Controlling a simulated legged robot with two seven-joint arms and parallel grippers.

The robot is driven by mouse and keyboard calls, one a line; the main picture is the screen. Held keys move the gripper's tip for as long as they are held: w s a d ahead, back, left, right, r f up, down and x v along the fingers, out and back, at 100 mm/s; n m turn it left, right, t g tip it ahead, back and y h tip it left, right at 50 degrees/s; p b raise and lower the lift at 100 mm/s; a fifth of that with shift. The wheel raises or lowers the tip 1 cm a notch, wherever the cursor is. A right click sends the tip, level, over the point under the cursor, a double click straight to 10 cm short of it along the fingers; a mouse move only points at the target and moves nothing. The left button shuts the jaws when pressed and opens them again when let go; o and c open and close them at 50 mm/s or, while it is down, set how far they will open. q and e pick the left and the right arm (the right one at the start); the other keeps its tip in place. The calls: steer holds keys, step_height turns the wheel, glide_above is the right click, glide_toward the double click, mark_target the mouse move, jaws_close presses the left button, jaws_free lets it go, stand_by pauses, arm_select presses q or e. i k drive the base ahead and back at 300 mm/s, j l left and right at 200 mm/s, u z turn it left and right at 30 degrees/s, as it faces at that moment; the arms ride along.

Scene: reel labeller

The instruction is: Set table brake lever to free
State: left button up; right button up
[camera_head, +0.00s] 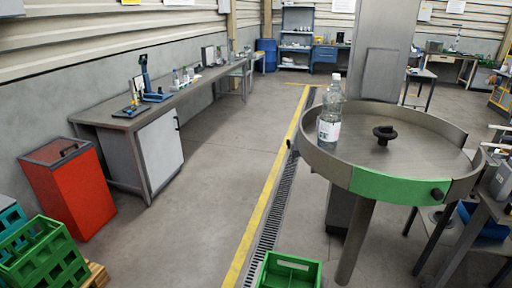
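A round rotary table (425,150) with a raised metal rim stands at the right. Its near rim has a green section (392,185). A black hub knob (384,133) stands at the table's middle. A clear bottle with a white label (330,120) stands upright on the table by the left rim. Neither of my grippers is in view.
A green crate (290,272) sits on the floor left of the table's leg. A red bin (70,185), green crates (45,255) and a long workbench (190,95) line the left side. Another table with items (490,205) stands close at the right. The middle floor is clear.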

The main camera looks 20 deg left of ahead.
mark_target(291, 144)
steer(key=k+j, duration=0.1)
steer(key=j, duration=0.35)
steer(key=k+j, duration=0.15)
steer(key=j, duration=1.15)
steer(key=i+j+z, duration=0.1)
steer(key=j, duration=0.25)
steer(key=i+j, duration=0.2)
steer(key=j, duration=0.2)
steer(key=i+j+z, duration=0.15)
steer(key=j, duration=0.2)
steer(key=i+j, duration=0.1)
steer(key=j, duration=0.3)
steer(key=i+j+z, duration=0.15)
steer(key=i, duration=0.45)
steer(key=i+j+z, duration=0.15)
steer(key=i+j, duration=0.3)
steer(key=i+j+z, duration=0.15)
steer(key=i+j, duration=0.25)
steer(key=i, duration=0.25)
steer(key=i+j, duration=0.15)
steer(key=i, duration=0.2)
steer(key=i+j, duration=0.15)
steer(key=i, duration=0.2)
